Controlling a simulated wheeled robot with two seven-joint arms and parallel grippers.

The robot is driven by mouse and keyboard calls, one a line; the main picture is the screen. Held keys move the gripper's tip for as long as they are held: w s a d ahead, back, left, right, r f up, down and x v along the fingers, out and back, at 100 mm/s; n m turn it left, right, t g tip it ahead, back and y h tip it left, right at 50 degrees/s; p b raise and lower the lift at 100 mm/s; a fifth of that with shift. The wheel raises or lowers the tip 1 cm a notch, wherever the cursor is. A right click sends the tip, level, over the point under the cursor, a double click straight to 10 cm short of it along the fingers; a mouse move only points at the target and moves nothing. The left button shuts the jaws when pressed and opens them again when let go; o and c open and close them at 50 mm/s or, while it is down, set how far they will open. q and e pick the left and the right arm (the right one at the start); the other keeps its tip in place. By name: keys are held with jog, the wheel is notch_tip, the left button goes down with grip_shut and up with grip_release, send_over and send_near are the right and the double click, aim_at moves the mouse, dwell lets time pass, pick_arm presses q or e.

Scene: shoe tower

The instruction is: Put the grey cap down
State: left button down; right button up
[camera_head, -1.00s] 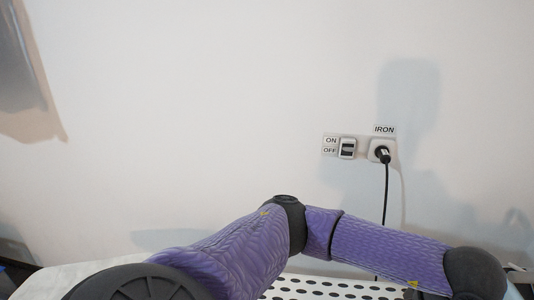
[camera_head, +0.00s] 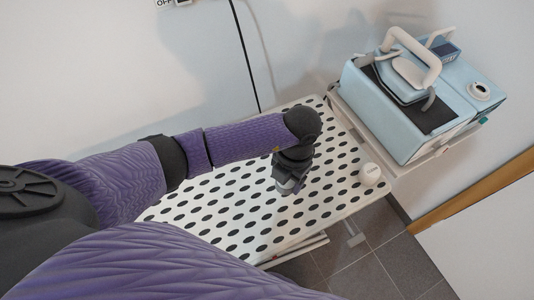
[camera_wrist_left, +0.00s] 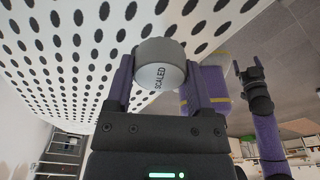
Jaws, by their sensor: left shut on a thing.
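My left gripper (camera_head: 290,187) points down over the white ironing board (camera_head: 225,205) with dark holes. It is shut on the grey cap, a short round piece marked "SCALED", seen between the fingers in the left wrist view (camera_wrist_left: 160,74). In the head view the cap is mostly hidden by the gripper. I cannot tell whether the cap touches the board. My right gripper (camera_wrist_left: 248,68) shows small in the left wrist view, with its fingers apart and nothing between them. In the head view it is out of sight.
A small white round piece (camera_head: 370,174) stands near the board's right edge. A light-blue steam iron station (camera_head: 400,120) stands on a rest beyond the board's right end. A black cord (camera_head: 252,60) hangs down the wall. Holed board around the gripper is clear.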

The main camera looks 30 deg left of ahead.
pick_arm(q)
notch_tip(320, 180, down, 6)
jog(key=shift+b, duration=0.85)
jog(key=shift+f, duration=0.2)
grip_release()
jog(key=shift+r, duration=0.3)
jog(key=r+p, duration=0.1)
jog(key=r, duration=0.2)
jog(key=w+r+p, duration=0.1)
jog(key=r, duration=0.3)
jog(key=r+p, duration=0.1)
jog(key=r, duration=0.3)
jog(key=shift+w+d+r, duration=0.15)
jog(key=shift+w, duration=0.05)
jog(key=shift+r, duration=0.25)
